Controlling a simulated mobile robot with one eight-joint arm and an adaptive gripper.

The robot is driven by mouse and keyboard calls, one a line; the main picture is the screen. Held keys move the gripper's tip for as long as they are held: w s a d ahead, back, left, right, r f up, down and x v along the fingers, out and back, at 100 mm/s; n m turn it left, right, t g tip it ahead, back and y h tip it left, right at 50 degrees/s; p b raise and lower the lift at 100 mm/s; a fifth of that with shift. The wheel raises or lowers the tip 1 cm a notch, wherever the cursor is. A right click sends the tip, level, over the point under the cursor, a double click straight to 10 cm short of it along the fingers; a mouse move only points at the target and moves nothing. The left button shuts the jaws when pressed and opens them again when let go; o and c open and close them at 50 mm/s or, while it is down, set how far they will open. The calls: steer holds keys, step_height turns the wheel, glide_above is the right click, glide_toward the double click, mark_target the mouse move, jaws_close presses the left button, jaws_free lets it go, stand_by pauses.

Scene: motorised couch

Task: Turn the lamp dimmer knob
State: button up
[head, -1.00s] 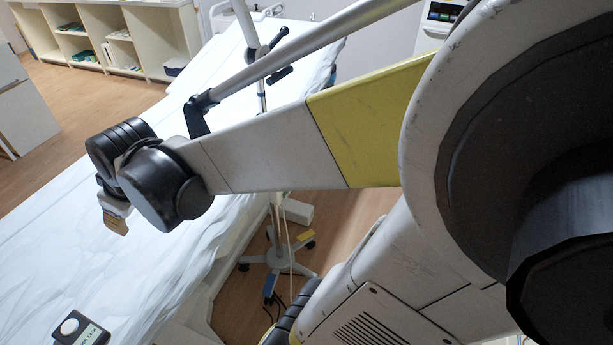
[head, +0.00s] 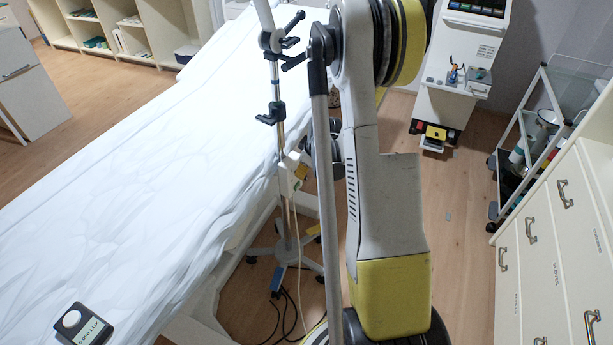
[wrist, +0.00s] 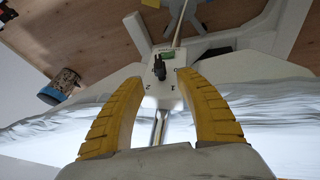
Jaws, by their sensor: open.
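The lamp dimmer is a pale box (wrist: 165,88) on the lamp's pole, with a small green panel and a black knob (wrist: 159,68) on its face. In the wrist view the knob lies between and beyond my fingertips, and I see no contact. My gripper (wrist: 162,82) has two ribbed yellow fingers, spread apart and empty. In the head view a pale box (head: 291,172) hangs on the pole beside the bed, partly behind my arm. My fingers are hidden there.
The bed (head: 150,160) with a white sheet fills the left. A light meter (head: 80,325) lies on its near edge; its digits are partly cut off. The wheeled pole base (head: 285,255) and cables stand on the floor. Drawers (head: 560,240) and a trolley (head: 530,130) are at the right.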

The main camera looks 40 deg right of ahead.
steer(key=b+x, duration=0.2)
steer(key=x, duration=0.5)
steer(key=shift+w+f+b, duration=0.1)
steer(key=shift+f+b, duration=0.25)
jaws_close()
